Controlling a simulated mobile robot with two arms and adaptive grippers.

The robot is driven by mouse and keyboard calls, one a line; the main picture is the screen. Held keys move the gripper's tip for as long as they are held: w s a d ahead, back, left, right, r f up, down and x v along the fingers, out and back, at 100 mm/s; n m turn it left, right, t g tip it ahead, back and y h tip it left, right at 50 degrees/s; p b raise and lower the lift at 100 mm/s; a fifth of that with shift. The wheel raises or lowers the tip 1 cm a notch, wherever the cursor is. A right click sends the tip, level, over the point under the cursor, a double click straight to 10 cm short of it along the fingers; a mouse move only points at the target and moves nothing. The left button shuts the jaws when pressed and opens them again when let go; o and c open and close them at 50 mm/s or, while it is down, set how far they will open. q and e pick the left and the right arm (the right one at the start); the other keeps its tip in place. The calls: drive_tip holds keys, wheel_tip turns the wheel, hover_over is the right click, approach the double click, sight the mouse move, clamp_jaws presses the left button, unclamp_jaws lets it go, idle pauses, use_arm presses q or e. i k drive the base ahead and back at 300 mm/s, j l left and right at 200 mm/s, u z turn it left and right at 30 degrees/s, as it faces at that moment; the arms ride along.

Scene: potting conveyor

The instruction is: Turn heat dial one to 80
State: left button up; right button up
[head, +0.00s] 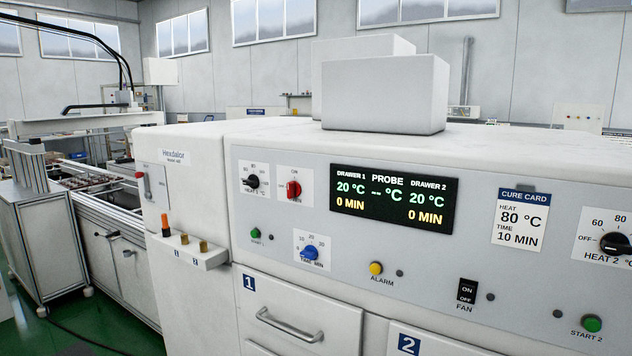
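The heat dial one (252,182) is a black knob on a white scale plate marked HEAT 1, at the left of the oven's front panel. Its exact pointer setting is too small to read. The display (394,201) shows drawer 1 at 20 °C and 0 min, and drawer 2 the same. The cure card (521,219) right of the display reads heat 80 °C, time 10 min. Neither of my grippers is in view.
A red knob (293,189) sits just right of heat dial one, with a green button (255,233) and blue time dial (310,253) below. The heat 2 dial (614,243) is at the far right. Drawer 1's handle (289,326) sticks out below.

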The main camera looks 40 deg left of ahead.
sight(251, 180)
drive_tip(key=j+z, duration=0.45)
drive_tip(key=j, duration=0.15)
drive_tip(key=j+z, duration=0.45)
drive_tip(key=j, duration=0.2)
drive_tip(key=k+j+z, duration=0.25)
drive_tip(key=j+z, duration=0.15)
drive_tip(key=j, duration=0.15)
